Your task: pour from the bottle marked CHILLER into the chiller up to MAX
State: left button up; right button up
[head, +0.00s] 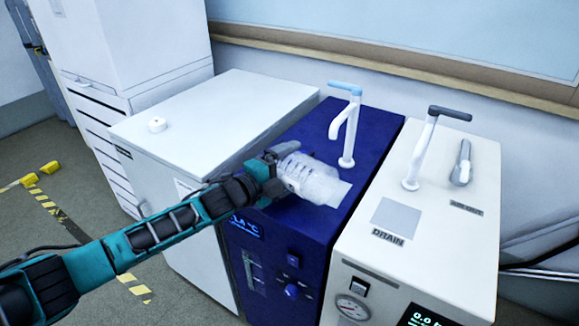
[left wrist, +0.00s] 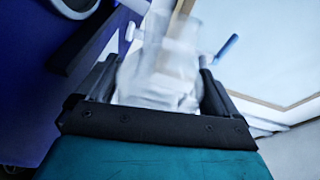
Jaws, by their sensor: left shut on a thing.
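My left gripper (head: 281,174) is shut on a translucent whitish bottle (head: 318,182), which lies tilted over towards the right above the top of the blue chiller (head: 372,134). The bottle (left wrist: 165,70) also shows between the jaws of my left gripper (left wrist: 160,90) in the left wrist view. No marking on the bottle can be read. The chiller has a blue-and-white tap (head: 345,125) on top and a lit temperature display (head: 247,227) on its front. A gauge strip (head: 253,272) shows on the front; its level cannot be read. The bottle and arm hide the near left part of the top. My right gripper is not in view.
A white unit (head: 440,160) with a DRAIN label and a tap stands right of the chiller. Open floor with yellow-black tape lies at the left.

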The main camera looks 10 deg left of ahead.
aim_at(287, 158)
pick_arm(q)
jog(key=shift+r, duration=0.15)
jog(key=shift+s+d+r+m, duration=0.1)
jog(key=shift+d+r+m, duration=0.05)
jog(key=shift+m, duration=0.4)
jog(key=shift+s+d+r+m, duration=0.1)
jog(key=shift+d+m, duration=0.05)
jog(key=shift+m, duration=0.4)
notch_tip(287, 158, up, 2)
jog(key=shift+d+r+m+p, duration=0.1)
jog(key=shift+d+m+p, duration=0.05)
jog(key=shift+m+p, duration=0.75)
jog(key=shift+s+d+r+m+t, duration=0.15)
jog(key=shift+r+m+t, duration=0.15)
jog(key=shift+r+m, duration=0.4)
jog(key=shift+f, duration=0.2)
